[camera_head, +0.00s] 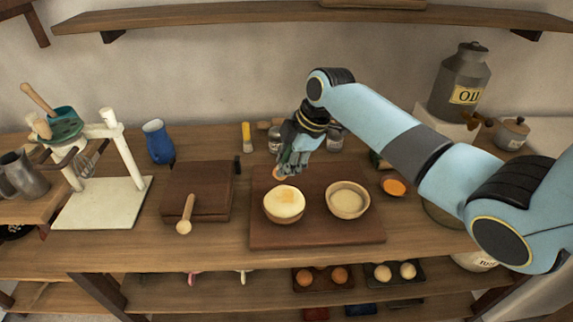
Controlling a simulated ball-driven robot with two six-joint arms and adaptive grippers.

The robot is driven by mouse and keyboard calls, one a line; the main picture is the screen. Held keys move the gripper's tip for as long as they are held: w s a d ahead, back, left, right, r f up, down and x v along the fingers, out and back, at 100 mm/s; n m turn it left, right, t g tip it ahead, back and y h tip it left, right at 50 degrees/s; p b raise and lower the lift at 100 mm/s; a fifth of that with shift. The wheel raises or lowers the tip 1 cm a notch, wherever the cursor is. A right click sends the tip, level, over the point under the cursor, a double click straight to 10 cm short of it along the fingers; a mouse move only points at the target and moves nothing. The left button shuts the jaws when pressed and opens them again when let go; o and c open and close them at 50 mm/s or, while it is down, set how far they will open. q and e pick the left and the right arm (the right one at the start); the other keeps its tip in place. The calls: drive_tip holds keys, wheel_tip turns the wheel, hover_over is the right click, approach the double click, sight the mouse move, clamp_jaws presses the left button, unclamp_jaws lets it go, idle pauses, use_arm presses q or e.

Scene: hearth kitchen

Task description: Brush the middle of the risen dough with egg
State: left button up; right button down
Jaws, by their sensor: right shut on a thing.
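A wooden bowl of pale, domed dough (284,202) stands on the left part of a dark brown board (318,234). A second wooden bowl (347,200) with a pale inside stands beside it on the right. My right gripper (287,166) is above and behind the dough bowl, pointing down. It is shut on a small tan tool (279,174); only its end shows below the fingers, so I cannot tell whether it is the brush. A small dish with orange contents (394,187), possibly egg, sits right of the board. My left gripper is not in view.
A brown block (197,191) with a wooden-handled tool (185,215) lies left of the board. A white stand (105,200) is at left. My right arm spans the right side.

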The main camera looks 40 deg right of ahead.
drive_tip(key=shift+r, duration=0.3)
drive_tip(key=shift+r, duration=0.1)
drive_tip(key=shift+r, duration=1.45)
drive_tip(key=shift+f, duration=0.1)
